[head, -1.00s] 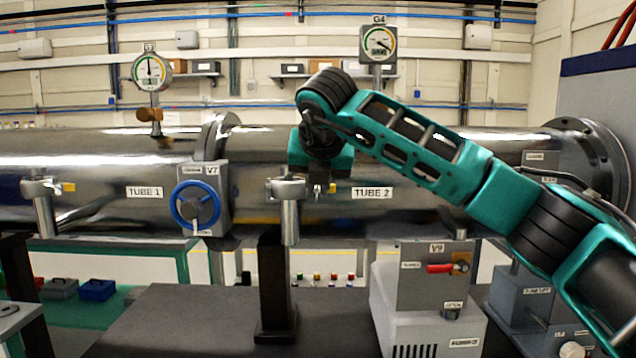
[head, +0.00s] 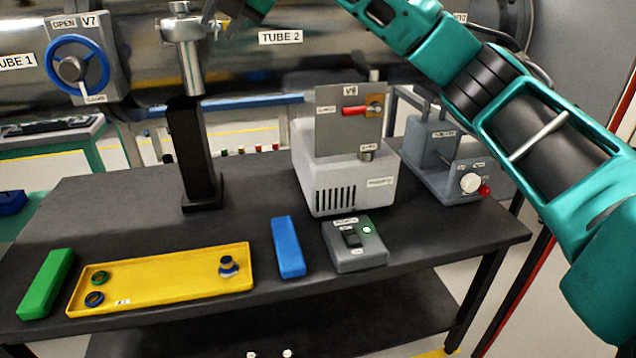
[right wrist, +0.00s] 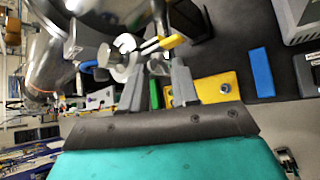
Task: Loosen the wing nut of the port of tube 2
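Tube 2 (head: 330,62) is a shiny steel pipe with a white label. Its port (head: 190,62) is a short metal stub with a clamp at the top, in the upper left of the head view. I cannot clearly pick out the wing nut among the small metal parts there. My right gripper (right wrist: 157,72) has its two grey fingers apart, close to the clamp. In the head view its tips are at the top edge, partly cut off. My left gripper is not in view.
Below is a dark bench (head: 110,205) with a yellow tray (head: 165,284) holding rings and a fitting. A green block (head: 46,284), blue block (head: 288,247), switch box (head: 356,254) and white pump (head: 345,183) stand on it. A blue handwheel (head: 77,69) is left of the port.

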